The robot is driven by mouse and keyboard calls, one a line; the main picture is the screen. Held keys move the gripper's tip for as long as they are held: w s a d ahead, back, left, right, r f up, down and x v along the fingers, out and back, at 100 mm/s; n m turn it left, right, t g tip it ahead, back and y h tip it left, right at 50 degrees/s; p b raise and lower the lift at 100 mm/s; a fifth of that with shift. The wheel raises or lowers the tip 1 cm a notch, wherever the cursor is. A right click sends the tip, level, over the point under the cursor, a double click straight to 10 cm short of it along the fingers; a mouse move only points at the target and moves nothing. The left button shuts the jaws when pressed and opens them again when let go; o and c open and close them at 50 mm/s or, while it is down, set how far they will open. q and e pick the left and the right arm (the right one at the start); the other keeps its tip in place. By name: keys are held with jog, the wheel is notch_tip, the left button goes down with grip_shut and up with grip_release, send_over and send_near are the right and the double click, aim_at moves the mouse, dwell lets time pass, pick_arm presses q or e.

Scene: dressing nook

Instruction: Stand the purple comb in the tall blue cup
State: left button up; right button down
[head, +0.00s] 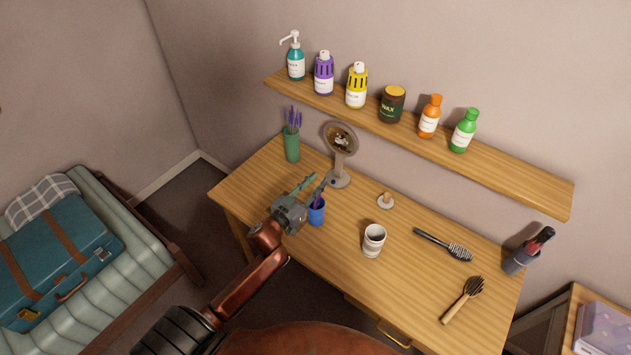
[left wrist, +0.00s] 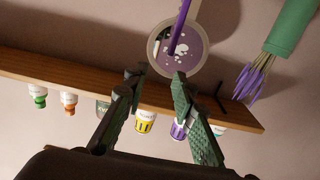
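The tall blue cup (head: 316,216) stands on the wooden table, left of the middle, in the head view. The purple comb (head: 318,202) stands in it, its lower part hidden inside the cup. In the left wrist view, which is upside down, the comb (left wrist: 180,28) is a slim purple bar ending near my fingertips; the cup is out of that picture. My left gripper (head: 311,184) is just above and beside the cup, its fingers apart. In the left wrist view the gripper (left wrist: 157,75) shows a clear gap with nothing clamped. My right gripper is not in view.
A round mirror (head: 341,139) and a green vase (head: 291,145) with lavender stand behind the cup. A white cup (head: 374,240), a ring holder (head: 385,201) and brushes (head: 443,244) are to the right. A shelf (head: 480,159) with several bottles hangs above.

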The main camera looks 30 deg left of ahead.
pick_arm(q)
jog(key=s+a, duration=0.1)
jog(key=s, duration=1.1)
jog(key=shift+r, duration=0.1)
dwell(0.5)
